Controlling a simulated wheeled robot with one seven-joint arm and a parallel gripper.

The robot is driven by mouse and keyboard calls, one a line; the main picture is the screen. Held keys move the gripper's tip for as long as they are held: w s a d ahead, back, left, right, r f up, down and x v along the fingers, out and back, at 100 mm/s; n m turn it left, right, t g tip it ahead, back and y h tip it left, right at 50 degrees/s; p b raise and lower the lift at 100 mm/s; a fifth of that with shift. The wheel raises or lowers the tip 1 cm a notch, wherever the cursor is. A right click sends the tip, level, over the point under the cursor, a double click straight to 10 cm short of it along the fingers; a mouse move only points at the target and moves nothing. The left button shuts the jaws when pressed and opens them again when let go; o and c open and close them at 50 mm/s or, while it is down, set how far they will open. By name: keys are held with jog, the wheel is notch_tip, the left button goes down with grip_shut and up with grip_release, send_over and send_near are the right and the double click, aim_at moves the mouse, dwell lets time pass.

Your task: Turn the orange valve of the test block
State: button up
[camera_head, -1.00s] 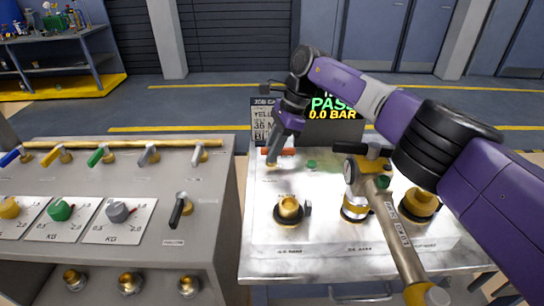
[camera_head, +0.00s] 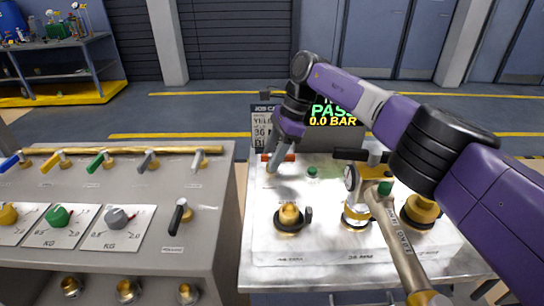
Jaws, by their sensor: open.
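The orange valve (camera_head: 289,157) is at the back left of the metal test block (camera_head: 262,235), in the head view. Its orange handle shows on both sides of my gripper and lies roughly level across the picture. My gripper (camera_head: 271,168) points down at the valve, with its fingers in front of the handle's middle. The fingers hide the valve's centre and stem. My gripper is open; whether the fingers touch the handle cannot be told.
A green button (camera_head: 312,171) is right of the valve. A screen (camera_head: 335,112) behind reads PASS, 0.0 BAR. A grey valve bench (camera_head: 215,240) stands left.

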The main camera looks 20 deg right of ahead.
jog(key=v, duration=0.7)
jog(key=shift+d+r, duration=0.2)
jog(key=shift+r, duration=0.15)
